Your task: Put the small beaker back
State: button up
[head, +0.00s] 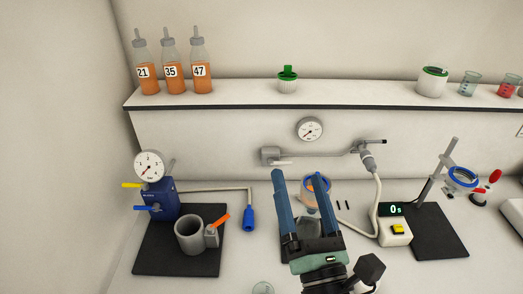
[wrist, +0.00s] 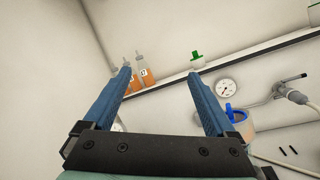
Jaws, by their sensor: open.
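My gripper (head: 302,174) is open and empty, its two blue fingers pointing toward the back wall above the bench. In the wrist view the gripper (wrist: 158,74) has nothing between its fingertips. An orange-tinted beaker with a blue rim (head: 317,186) stands behind the right finger, partly hidden; it also shows in the wrist view (wrist: 240,121) right of that finger. On the shelf at the right stand a clear bluish beaker (head: 468,84) and a beaker with red contents (head: 507,88). I cannot tell for certain which is the small beaker.
The shelf (head: 360,96) also holds several orange bottles (head: 172,72), a green-capped jar (head: 288,82) and a white tub (head: 432,83). A blue device with a grey mug (head: 189,237) is at left. A timer box (head: 395,228), hose and ring stand (head: 440,172) are at right.

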jog(key=s+d+r+m+t+h, duration=0.1)
jog(key=s+r+m+t+h, duration=0.35)
jog(key=r+m, duration=0.9)
jog(key=s+d+r+m+t+h, duration=0.1)
jog(key=r+m+h, duration=0.7)
jog(key=r+m, duration=0.5)
jog(key=s+a+r+m+y, duration=0.3)
jog(key=a+r+m+y, duration=0.2)
jog(key=a+r+y, duration=0.3)
jog(key=shift+s+a+r+m+y, duration=0.2)
jog(key=shift+s+r+m+y, duration=0.15)
jog(key=shift+r, duration=0.2)
jog(key=shift+w+f, duration=0.1)
